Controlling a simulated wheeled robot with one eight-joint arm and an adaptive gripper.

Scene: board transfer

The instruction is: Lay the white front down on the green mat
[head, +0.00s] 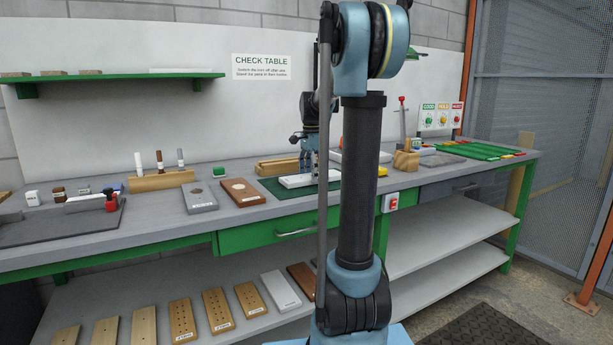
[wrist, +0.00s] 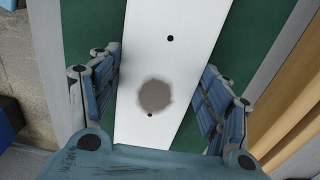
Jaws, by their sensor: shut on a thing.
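The white front (head: 308,180) lies flat on or just above the green mat (head: 272,189); I cannot tell whether it touches. In the wrist view the white front (wrist: 165,65) has dark holes and a round grey-brown smudge, with the green mat (wrist: 245,35) on both sides below it. My gripper (head: 310,166) is over the white front and shut on it, with a finger on each long side in the wrist view (wrist: 160,75). My arm hides the right part of the mat in the head view.
A brown board (head: 240,192) and a grey board (head: 199,196) lie left of the mat. A wooden block (head: 278,166) stands behind it. Boards, including another white one (head: 280,291), rest on the lower shelf. A green tray (head: 480,150) is at the far right.

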